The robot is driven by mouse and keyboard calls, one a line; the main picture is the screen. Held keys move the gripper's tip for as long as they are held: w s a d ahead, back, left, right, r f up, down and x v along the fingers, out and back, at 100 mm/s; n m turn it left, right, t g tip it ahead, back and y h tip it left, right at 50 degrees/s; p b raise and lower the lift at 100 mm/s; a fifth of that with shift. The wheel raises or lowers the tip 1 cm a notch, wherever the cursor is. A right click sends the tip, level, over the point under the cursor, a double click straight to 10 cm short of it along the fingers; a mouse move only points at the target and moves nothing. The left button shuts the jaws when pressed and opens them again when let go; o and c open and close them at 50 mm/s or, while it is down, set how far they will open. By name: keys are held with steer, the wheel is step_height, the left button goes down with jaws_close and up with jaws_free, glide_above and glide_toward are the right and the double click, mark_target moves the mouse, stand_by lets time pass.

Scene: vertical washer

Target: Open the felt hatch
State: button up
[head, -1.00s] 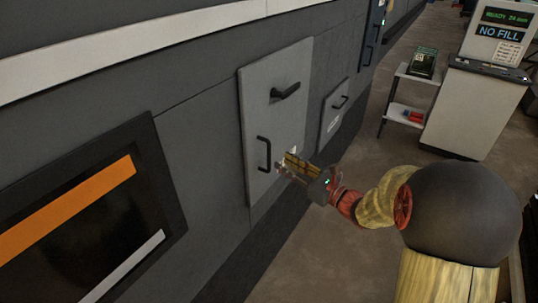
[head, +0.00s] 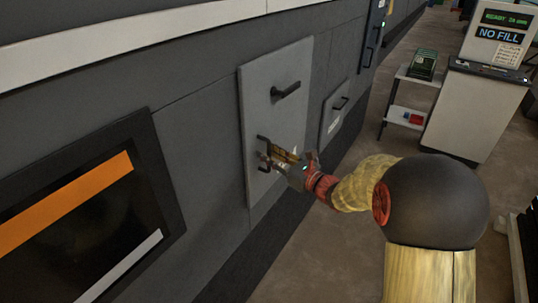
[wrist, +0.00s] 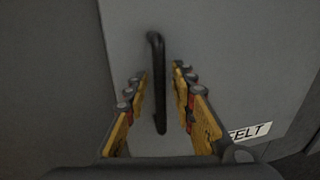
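The felt hatch (head: 285,120) is a light grey upright panel set in the dark machine wall. It is flush with the wall and looks shut. In the wrist view the hatch (wrist: 225,45) carries a white label reading "FELT" (wrist: 250,131). Its black vertical handle (wrist: 158,80) stands between my gripper's two fingers, which are apart on either side of it. In the head view my gripper (head: 270,160) is at this handle, hiding part of it.
A smaller grey panel (head: 335,112) with its own handle is to the right of the hatch. A dark window with an orange stripe (head: 70,205) is at left. A shelf (head: 407,116) and a white console (head: 470,112) stand at the right. Open floor lies between.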

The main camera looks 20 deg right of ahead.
steer(key=shift+c, duration=1.2)
jaws_close()
